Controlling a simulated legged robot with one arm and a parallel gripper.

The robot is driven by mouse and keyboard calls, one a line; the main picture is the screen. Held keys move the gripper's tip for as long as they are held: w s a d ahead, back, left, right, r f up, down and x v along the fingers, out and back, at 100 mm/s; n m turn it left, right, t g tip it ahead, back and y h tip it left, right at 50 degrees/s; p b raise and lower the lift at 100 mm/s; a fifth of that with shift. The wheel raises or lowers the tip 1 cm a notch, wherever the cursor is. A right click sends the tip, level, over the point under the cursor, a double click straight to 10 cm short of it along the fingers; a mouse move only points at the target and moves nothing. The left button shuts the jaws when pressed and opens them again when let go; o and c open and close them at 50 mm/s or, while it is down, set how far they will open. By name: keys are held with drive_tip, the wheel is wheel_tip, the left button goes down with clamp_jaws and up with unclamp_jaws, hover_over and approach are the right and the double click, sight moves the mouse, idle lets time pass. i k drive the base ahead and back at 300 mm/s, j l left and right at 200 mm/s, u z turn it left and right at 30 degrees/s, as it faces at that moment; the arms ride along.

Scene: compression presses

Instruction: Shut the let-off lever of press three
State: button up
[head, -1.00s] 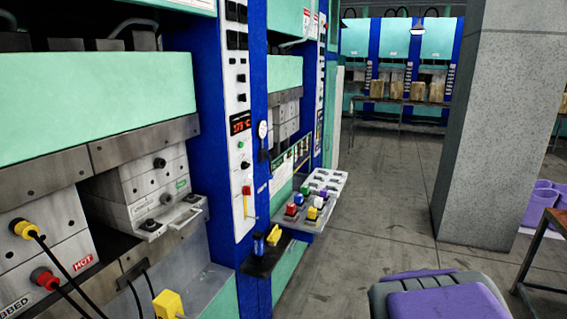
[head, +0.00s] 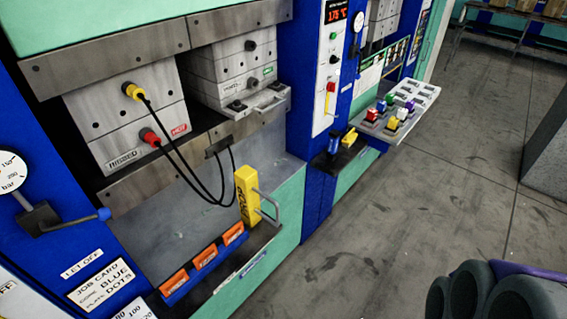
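A let-off lever (head: 72,223) shows at the left of the head view, on the blue column of the nearest press. Its dark arm runs right from a dark block (head: 38,216) and ends in a blue knob (head: 103,214). A white LET OFF label (head: 82,264) sits below it. The lever lies near level in the picture; I cannot tell whether that is open or shut. No press number is readable here.
The near press holds a mould (head: 130,115) with yellow and red cable plugs. A yellow block (head: 247,196) with a metal handle stands on its front ledge. A dark shelf (head: 336,160) juts out beyond. Open grey floor (head: 390,225) lies to the right.

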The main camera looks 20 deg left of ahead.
sight(103, 214)
drive_tip(key=u, duration=2.4)
